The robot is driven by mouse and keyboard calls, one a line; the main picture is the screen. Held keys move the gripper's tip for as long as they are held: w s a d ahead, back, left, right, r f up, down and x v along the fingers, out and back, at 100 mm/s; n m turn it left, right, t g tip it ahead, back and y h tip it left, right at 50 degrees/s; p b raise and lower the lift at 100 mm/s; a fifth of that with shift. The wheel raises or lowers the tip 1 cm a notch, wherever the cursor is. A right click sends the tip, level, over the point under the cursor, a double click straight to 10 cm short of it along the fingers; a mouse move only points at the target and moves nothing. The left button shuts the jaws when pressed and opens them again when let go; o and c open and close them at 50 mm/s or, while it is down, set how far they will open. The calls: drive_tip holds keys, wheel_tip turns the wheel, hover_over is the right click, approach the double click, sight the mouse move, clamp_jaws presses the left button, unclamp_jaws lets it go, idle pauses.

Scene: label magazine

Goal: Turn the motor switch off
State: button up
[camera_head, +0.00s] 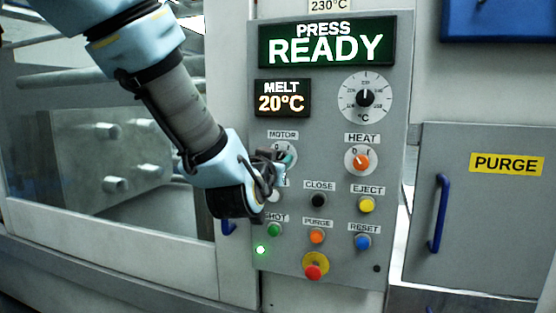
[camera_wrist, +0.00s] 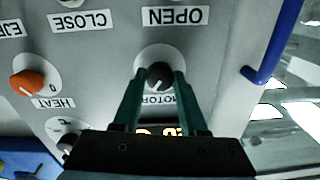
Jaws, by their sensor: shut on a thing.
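The motor switch is a dark round knob (camera_wrist: 159,74) on a pale round plate, under the MOTOR label (camera_head: 283,135) on the grey control panel (camera_head: 330,205). My gripper (camera_wrist: 158,72) has its two green fingers on either side of the knob, closed on it. In the head view my gripper (camera_head: 286,160) reaches the panel from the left and covers most of the switch; part of its dial plate (camera_head: 278,147) shows. The wrist view is upside down, with the MOTOR label partly behind the fingers. I cannot tell clearly which mark the knob points to.
The orange HEAT knob (camera_head: 362,161) sits beside the motor switch. Below are the CLOSE (camera_head: 319,200), EJECT (camera_head: 367,205) and other push buttons, and a red emergency stop (camera_head: 314,271). The display reads PRESS READY (camera_head: 326,45). A green lamp (camera_head: 261,250) is lit.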

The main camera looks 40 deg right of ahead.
clamp_jaws()
drive_tip(key=shift+f+n+b, duration=0.1)
drive_tip(key=shift+n+b, duration=0.2)
drive_tip(key=shift+b, duration=0.3)
drive_tip(key=n+b, duration=1.3)
drive_tip(key=b, duration=0.5)
